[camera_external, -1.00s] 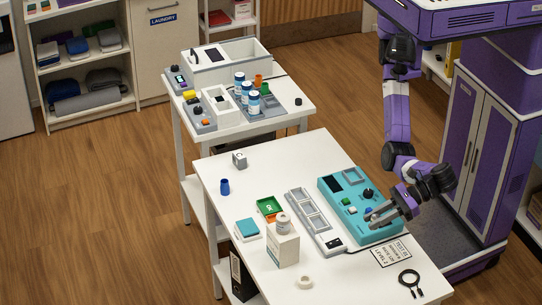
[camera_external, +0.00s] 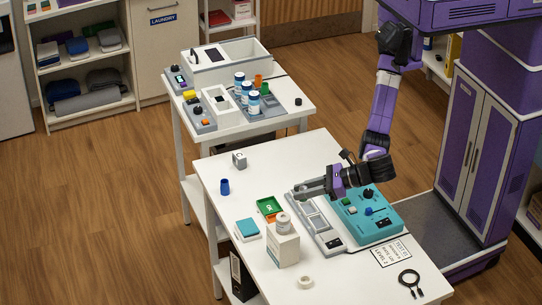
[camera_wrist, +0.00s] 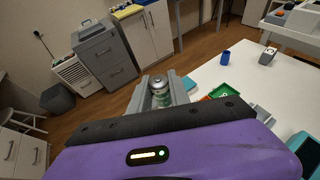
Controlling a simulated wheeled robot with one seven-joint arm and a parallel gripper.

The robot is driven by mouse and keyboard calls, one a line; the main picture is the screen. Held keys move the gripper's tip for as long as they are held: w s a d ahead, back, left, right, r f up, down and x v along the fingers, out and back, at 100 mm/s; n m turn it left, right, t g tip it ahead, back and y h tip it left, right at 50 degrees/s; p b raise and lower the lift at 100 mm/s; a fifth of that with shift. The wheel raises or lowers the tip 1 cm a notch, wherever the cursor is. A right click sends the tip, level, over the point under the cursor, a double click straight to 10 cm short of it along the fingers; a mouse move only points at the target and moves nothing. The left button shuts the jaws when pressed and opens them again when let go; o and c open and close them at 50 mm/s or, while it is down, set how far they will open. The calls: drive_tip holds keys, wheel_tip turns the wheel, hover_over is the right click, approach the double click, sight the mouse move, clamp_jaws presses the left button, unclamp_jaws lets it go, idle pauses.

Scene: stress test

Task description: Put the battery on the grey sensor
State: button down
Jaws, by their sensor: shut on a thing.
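My gripper (camera_external: 304,191) is above the grey three-slot tray (camera_external: 322,229), with its fingers pointing left. In the wrist view it is shut on a small cylinder with a silver top and a greenish label, which looks like the battery (camera_wrist: 161,97). The battery is hard to make out in the external view. A small grey cube with a dark mark (camera_external: 240,160), possibly the grey sensor, sits at the far left part of the table. It also shows in the wrist view (camera_wrist: 268,57), up and to the right of the battery, well apart from it.
A blue cup (camera_external: 225,187), green tray (camera_external: 269,206), teal-topped block (camera_external: 248,229) and white box (camera_external: 283,249) with a roll on top stand on the left. A teal device (camera_external: 380,224) is beneath my wrist. The table around the grey cube is clear.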

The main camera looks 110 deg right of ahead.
drive_tip(key=w+d+r+m+g+h+p, duration=0.1)
drive_tip(key=w+d+m+g+h+p, duration=0.3)
drive_tip(key=d, duration=0.9)
wheel_tip(320, 180, up, 3)
drive_tip(key=m+g+h+p, duration=0.1)
drive_tip(key=m+g+h, duration=0.2)
drive_tip(key=m+g, duration=0.25)
hover_over(239, 155)
drive_tip(key=shift+m, duration=0.55)
wheel_tip(239, 155, down, 20)
drive_tip(key=shift+r+b, duration=0.25)
drive_tip(key=shift+b, duration=0.15)
drive_tip(key=shift+f, duration=0.1)
drive_tip(key=c, duration=1.2)
unclamp_jaws()
drive_tip(key=shift+c, duration=0.2)
